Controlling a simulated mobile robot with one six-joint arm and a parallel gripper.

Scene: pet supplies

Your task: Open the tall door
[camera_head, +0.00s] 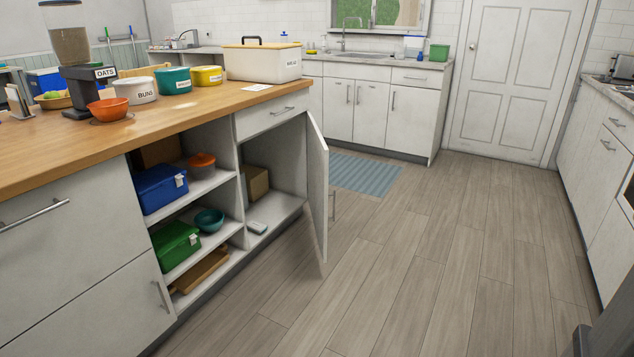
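A narrow, tall white cabinet door (316,190) at the end of the wooden-topped counter stands swung out from its opening. Its bar handle (333,205) shows at the right of the door. The compartment (275,205) behind it is exposed, with a brown box (256,183) and a small grey object (257,227) inside. A full-height white panelled door (510,75) in the back wall is shut, with a knob on its left side. The frame does not show which of the two is the tall door. My gripper is not in view.
Left of the open compartment, open shelves hold a blue box (162,188), a green box (177,244) and bowls. A drawer (270,115) above is shut. A blue mat (365,174) lies on the floor. The wooden floor (430,260) is clear in the middle and right.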

